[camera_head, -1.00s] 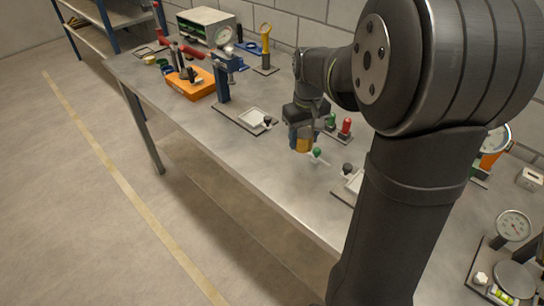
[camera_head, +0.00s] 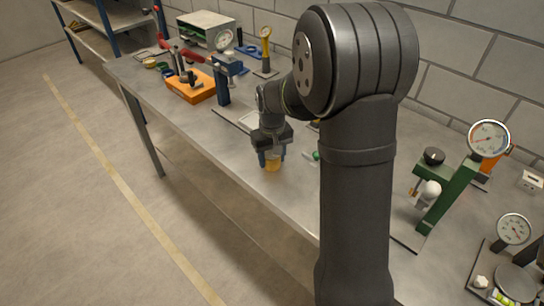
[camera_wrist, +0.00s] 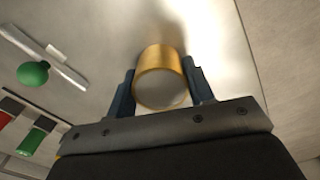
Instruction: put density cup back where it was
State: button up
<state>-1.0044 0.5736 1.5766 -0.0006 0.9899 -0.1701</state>
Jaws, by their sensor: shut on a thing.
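The density cup, a brass-coloured cylinder (camera_wrist: 161,70), sits between the two blue fingers of my gripper (camera_wrist: 160,92) in the wrist view. The fingers touch it on both sides. In the head view the cup (camera_head: 272,165) shows under my gripper (camera_head: 271,158), near the front edge of the bench. I cannot tell whether its bottom touches the bench top. Its far side is hidden in the wrist view.
The bench top (camera_wrist: 110,25) around the cup is bare. A green knob (camera_wrist: 33,73) on a pale bar lies to the left in the wrist view, with a green-ended piece (camera_wrist: 32,141) below it.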

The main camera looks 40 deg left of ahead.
jog(key=o, duration=1.1)
jog(key=shift+f, duration=0.15)
notch_tip(320, 180, up, 12)
jog(key=shift+r, duration=0.2)
jog(key=shift+f, duration=0.1)
jog(key=shift+f, duration=4.1)
